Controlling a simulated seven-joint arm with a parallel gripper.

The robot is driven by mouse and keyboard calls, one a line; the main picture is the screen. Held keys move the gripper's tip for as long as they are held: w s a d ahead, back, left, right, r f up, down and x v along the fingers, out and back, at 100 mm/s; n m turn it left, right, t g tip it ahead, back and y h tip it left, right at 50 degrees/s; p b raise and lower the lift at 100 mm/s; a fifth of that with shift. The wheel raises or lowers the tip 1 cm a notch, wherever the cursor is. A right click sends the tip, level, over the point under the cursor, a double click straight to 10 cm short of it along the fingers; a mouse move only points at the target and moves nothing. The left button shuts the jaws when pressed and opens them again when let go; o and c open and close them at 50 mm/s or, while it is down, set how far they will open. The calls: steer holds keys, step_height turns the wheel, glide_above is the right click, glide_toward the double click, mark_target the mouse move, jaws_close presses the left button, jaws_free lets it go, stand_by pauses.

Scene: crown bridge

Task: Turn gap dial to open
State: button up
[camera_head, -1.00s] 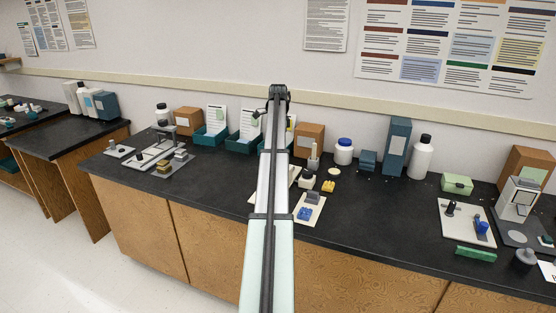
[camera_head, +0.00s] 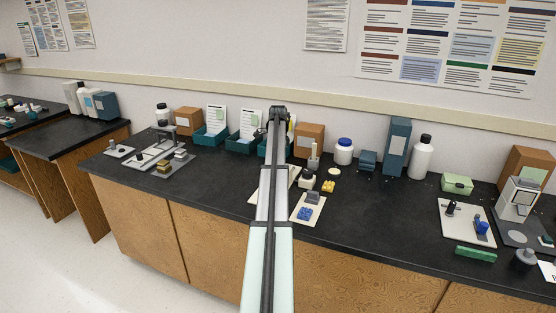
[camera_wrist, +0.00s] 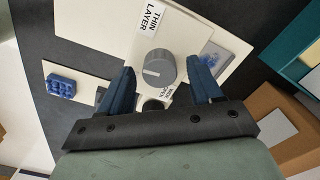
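In the wrist view a round grey dial (camera_wrist: 159,69) with a pale pointer line sits on a cream plate (camera_wrist: 100,22). A "THIN LAYER" label (camera_wrist: 151,17) lies on one side of the dial. A second label (camera_wrist: 167,92), not fully readable, lies on the gripper side. My gripper (camera_wrist: 163,66) is open, its two blue fingers on either side of the dial. I cannot tell whether they touch it. In the head view my arm hides the dial and gripper; a strip of the plate (camera_head: 262,184) shows beside the arm.
A small plate (camera_head: 311,197) with blue and grey blocks (camera_head: 305,212) stands right of the arm.

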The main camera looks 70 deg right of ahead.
steer(key=c, duration=1)
steer(key=shift+n, duration=0.4)
steer(key=n, duration=0.4)
steer(key=shift+n, duration=0.3)
steer(key=n, duration=1.1)
steer(key=shift+w, duration=0.1)
steer(key=n, duration=0.5)
steer(key=shift+n, duration=0.3)
